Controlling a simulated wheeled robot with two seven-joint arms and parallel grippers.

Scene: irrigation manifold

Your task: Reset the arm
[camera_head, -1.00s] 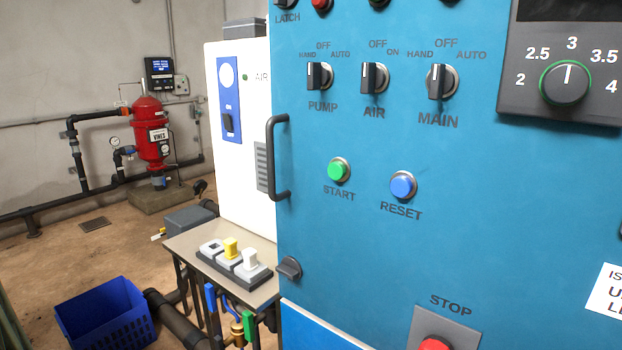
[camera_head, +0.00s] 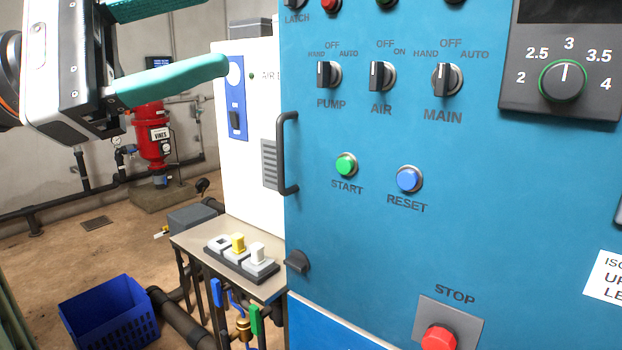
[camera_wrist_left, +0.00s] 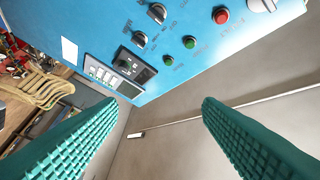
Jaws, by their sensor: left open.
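My left gripper (camera_head: 208,40) is at the upper left of the head view, left of the blue control cabinet (camera_head: 380,250). Its teal fingers are spread wide with nothing between them; the upper finger is partly cut off by the top edge. In the left wrist view, the fingers (camera_wrist_left: 165,135) stand apart in front of a grey wall, with the blue cabinet (camera_wrist_left: 170,20) beyond them at the top. The cabinet carries a blue RESET button (camera_head: 408,179), a green START button (camera_head: 346,165) and a red STOP button (camera_head: 438,339). My right gripper is not in view.
The cabinet's black door handle (camera_head: 284,155) sticks out at its left edge. A white cabinet (camera_head: 262,190) and a bench with rocker switches (camera_head: 240,257) stand beside it. A blue crate (camera_head: 110,318) is on the floor. The space before the cabinet's panel looks clear.

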